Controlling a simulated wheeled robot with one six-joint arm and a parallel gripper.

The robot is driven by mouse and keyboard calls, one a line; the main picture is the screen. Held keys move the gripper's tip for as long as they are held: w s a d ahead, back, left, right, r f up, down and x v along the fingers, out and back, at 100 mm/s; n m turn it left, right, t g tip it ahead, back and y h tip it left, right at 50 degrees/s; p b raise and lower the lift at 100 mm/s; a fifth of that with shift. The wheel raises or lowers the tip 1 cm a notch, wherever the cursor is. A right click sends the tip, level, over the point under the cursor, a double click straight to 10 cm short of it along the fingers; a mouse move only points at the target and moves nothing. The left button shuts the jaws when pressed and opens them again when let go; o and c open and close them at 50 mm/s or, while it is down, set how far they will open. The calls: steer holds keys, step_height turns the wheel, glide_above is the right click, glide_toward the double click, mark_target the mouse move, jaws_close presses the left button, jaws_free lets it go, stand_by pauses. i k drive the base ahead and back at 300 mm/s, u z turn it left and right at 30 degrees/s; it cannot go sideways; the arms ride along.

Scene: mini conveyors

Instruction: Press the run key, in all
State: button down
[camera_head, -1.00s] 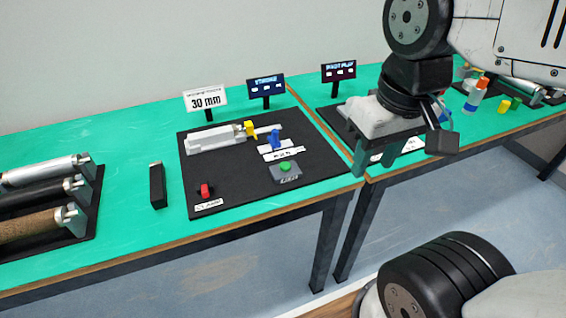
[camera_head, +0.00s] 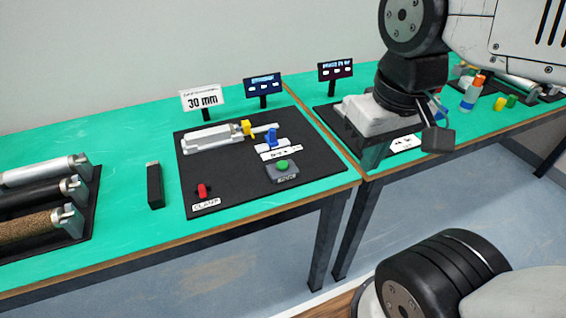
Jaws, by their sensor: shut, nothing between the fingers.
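A green round key (camera_head: 283,164) sits on a grey box (camera_head: 284,174) at the front right of a black board (camera_head: 240,180); the small label on the box is too blurred to read surely.
The black board also bears a red switch (camera_head: 202,190), a blue knob (camera_head: 271,138) and a pale cylinder unit (camera_head: 213,136). Upright signs (camera_head: 202,98) stand behind it. A black block (camera_head: 155,185) and rollers (camera_head: 40,195) are at left. Bottles (camera_head: 472,92) stand at right.

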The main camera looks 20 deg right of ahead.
mark_target(282, 165)
steer(key=z, duration=2.4)
steer(key=k, duration=0.9)
steer(key=u, duration=1.8)
